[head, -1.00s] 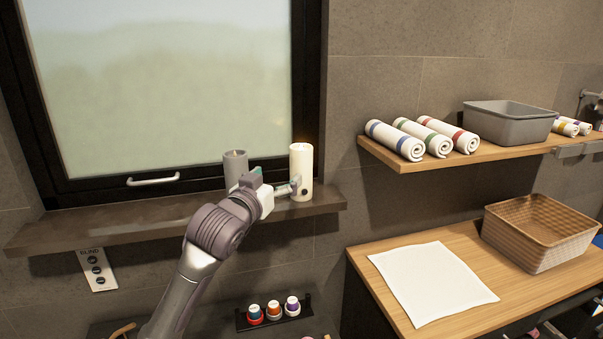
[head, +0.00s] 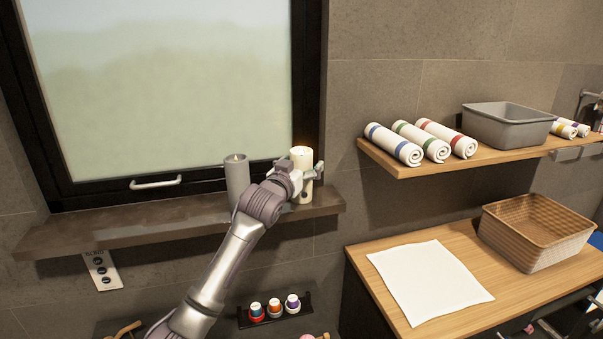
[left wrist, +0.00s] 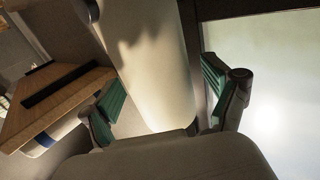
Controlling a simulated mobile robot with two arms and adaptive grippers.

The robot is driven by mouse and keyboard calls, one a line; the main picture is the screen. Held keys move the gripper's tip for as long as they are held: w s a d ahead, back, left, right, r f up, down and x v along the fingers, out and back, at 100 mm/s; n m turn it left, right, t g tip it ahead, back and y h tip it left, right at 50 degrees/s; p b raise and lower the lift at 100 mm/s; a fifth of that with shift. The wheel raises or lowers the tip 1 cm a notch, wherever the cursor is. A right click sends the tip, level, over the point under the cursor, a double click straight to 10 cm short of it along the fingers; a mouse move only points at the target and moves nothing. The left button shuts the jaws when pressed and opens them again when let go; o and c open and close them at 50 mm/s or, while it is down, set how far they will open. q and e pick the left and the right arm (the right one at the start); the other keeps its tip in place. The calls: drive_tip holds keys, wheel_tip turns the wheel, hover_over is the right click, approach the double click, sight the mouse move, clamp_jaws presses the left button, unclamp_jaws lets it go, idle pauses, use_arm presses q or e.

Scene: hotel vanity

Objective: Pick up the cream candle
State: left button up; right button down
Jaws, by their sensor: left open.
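The cream candle (head: 302,160) stands upright and lit at the right end of the dark window ledge (head: 150,222). My left gripper (head: 303,178) is at the candle in the head view and hides part of its body. In the left wrist view the candle (left wrist: 150,65) runs between the two green-padded fingers of my left gripper (left wrist: 165,105), which is open with a finger on either side. I cannot tell whether a pad touches the candle. My right gripper is in neither view.
A grey candle (head: 237,180) stands on the ledge just left of my gripper. The window frame (head: 308,80) is close behind. A wooden shelf (head: 400,163) with rolled towels (head: 420,140) and a grey bin (head: 508,125) is at right. Below are a white cloth (head: 430,285) and wicker basket (head: 535,235).

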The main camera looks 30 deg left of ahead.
use_arm(q)
drive_tip(key=shift+s, duration=0.1)
drive_tip(key=c, duration=1.3)
drive_tip(key=shift+c, duration=0.6)
drive_tip(key=shift+r, duration=0.15)
